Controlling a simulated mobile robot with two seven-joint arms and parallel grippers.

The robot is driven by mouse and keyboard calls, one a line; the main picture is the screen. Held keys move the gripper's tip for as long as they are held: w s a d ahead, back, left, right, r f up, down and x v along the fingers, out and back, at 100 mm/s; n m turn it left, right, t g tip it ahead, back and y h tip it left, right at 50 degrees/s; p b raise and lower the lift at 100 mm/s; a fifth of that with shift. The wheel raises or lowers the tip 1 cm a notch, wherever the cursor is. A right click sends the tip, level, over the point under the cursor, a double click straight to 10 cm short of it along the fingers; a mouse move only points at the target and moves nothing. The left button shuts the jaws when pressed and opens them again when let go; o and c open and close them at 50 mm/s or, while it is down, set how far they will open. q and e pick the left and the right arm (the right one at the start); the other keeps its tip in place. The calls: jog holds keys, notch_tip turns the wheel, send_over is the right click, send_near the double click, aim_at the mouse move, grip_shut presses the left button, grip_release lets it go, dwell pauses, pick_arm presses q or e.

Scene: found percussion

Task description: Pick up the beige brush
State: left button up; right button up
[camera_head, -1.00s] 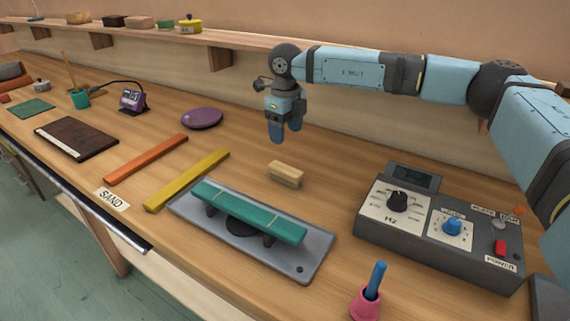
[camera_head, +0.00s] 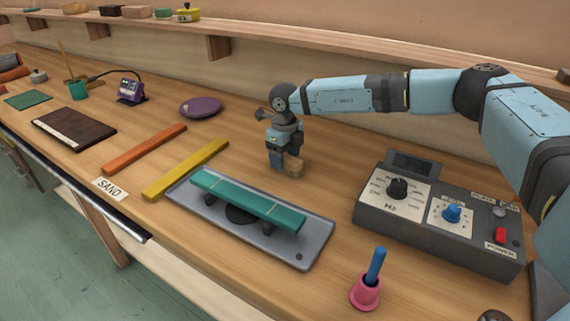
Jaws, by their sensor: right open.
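The right gripper is open. My left gripper is not in view.
The teal bar (camera_head: 246,200) sits on a grey tray (camera_head: 316,249) in front of the brush. A grey control box (camera_head: 440,239) stands to the right, and a pink cup (camera_head: 366,292) with a blue stick in front. Yellow (camera_head: 187,168) and orange (camera_head: 146,149) bars lie left.

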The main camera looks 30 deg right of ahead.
jog(key=shift+f, duration=0.8)
jog(key=c, duration=1)
jog(key=shift+r, duration=0.25)
